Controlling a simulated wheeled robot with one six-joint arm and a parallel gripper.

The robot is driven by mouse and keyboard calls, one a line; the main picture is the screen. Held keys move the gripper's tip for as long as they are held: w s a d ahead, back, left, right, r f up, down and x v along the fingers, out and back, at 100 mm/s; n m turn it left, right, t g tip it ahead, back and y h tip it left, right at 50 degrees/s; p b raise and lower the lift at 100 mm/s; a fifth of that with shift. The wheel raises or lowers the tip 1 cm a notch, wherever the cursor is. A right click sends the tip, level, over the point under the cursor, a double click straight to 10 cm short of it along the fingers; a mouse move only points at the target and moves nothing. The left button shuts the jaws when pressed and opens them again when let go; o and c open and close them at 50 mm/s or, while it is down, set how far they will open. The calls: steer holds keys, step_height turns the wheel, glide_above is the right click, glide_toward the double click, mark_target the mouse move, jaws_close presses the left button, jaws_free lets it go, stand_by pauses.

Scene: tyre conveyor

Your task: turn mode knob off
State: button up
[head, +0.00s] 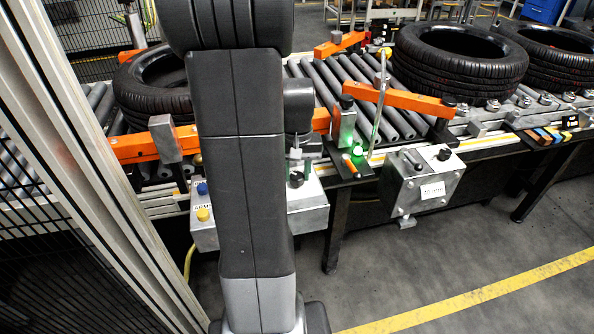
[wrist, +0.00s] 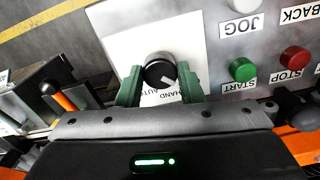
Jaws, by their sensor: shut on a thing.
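The mode knob (wrist: 157,70) is a round black knob on a white plate (wrist: 125,25) of the grey control panel. The words HAND and AUTO show upside down beside it. A white mark on the knob points to the lower right in the wrist view. No OFF label is readable; my gripper covers part of the plate. My gripper (wrist: 158,80) has its two green fingers on either side of the knob, shut on it. In the head view, the knob (head: 297,179) shows as a small dark spot on the control box (head: 308,205), below the green fingers, partly behind my arm.
Green START (wrist: 243,69) and red STOP (wrist: 295,60) buttons sit right of the knob, with JOG and BACK labels above. A second grey box (head: 420,185) hangs to the right. Tyres (head: 460,55) lie on the roller conveyor behind orange bars.

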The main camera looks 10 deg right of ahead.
mark_target(297, 175)
steer(key=o, duration=1)
step_height(297, 175, up, 14)
steer(key=shift+f, duration=0.1)
step_height(297, 175, down, 14)
steer(key=shift+r, duration=0.1)
stand_by(0.7)
